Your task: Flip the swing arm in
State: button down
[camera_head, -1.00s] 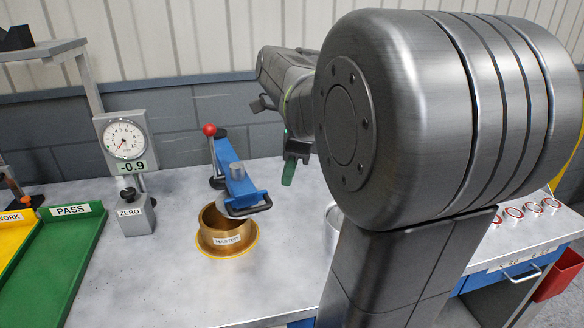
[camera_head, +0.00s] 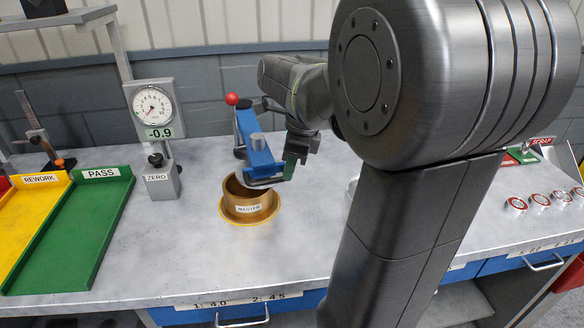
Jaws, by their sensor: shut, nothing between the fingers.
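The blue swing arm (camera_head: 259,152) has a red ball knob (camera_head: 232,99) at its far end and a dark loop handle at its near end. It extends over the brass master cup (camera_head: 252,199), labelled MASTER, which stands on a round brass base on the bench. Part of the handle is hidden behind the fingers.
A dial gauge (camera_head: 152,107) reading -0.9 stands left of the cup. Green PASS (camera_head: 100,175) and yellow REWORK (camera_head: 40,180) trays lie at the left. Several labelled round parts (camera_head: 540,202) sit at the right. The bench front (camera_head: 230,270) is clear.

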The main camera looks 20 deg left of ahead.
jog(key=s+a, duration=0.2)
jog(key=s+a+p, duration=0.1)
jog(key=shift+a+f, duration=0.15)
jog(key=shift+f, duration=0.15)
